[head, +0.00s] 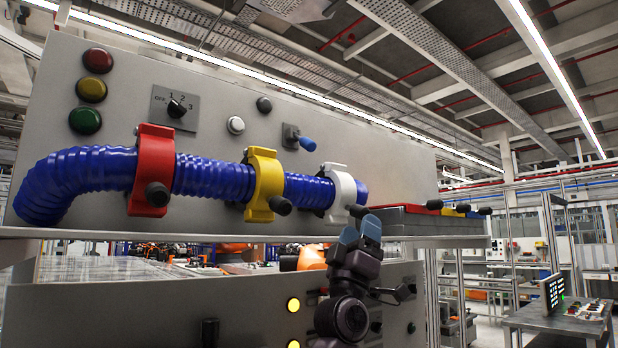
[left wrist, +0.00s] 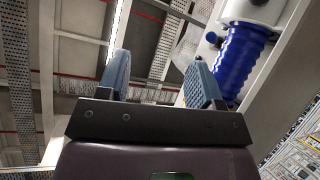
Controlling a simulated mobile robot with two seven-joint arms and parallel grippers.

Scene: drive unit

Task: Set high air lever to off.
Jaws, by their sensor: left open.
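A lever with a blue handle (head: 305,143) sits on a dark square plate on the upper grey panel (head: 350,120), with its handle pointing right and slightly down. I cannot read any label by it. My left gripper (head: 360,230) is below and right of this lever, under the white clamp, with blue fingertips pointing up. In the left wrist view, the gripper (left wrist: 163,85) has its two blue fingers apart with nothing between them. The right gripper is not in view.
A blue corrugated hose (head: 215,177) crosses the panel through red (head: 152,165), yellow (head: 265,180) and white (head: 340,188) clamps with black knobs. A rotary switch (head: 176,106) and red, yellow and green lamps are at upper left. A grey shelf edge (head: 150,234) runs below.

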